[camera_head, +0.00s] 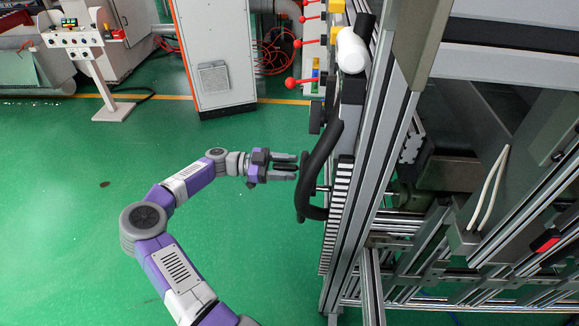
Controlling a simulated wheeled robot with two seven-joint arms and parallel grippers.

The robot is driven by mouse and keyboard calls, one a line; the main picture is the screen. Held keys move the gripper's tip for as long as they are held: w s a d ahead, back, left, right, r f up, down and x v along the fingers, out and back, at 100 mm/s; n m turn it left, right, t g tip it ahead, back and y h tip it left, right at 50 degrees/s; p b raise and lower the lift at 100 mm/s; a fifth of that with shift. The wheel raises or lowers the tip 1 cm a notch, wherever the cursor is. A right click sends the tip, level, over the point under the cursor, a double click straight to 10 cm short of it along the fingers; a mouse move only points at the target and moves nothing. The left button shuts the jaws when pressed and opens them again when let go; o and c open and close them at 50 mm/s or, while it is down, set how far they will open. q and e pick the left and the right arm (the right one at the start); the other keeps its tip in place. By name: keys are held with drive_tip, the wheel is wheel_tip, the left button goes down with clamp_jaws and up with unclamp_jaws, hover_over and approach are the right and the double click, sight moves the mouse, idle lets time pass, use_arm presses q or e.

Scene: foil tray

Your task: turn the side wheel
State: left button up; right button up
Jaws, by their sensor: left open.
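The side wheel (305,190) is a black ring seen nearly edge-on, mounted on the left side of the metal machine frame. My left gripper (296,167) reaches in from the left, its grey fingers open and pointing right at the wheel's rim. The fingertips are at or just short of the rim; I cannot tell whether they touch it. Nothing shows between the fingers. My right gripper is not in view.
The aluminium machine frame (375,150) fills the right side. Red-knobbed levers (291,82) stick out above the wheel. A white cabinet (212,60) and a control stand (90,70) stand behind. The green floor (60,220) at left is clear.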

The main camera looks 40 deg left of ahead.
use_arm(q)
drive_tip(key=p+v, duration=0.1)
drive_tip(key=v, duration=0.5)
drive_tip(key=shift+s+a, duration=0.25)
drive_tip(key=shift+a, duration=0.05)
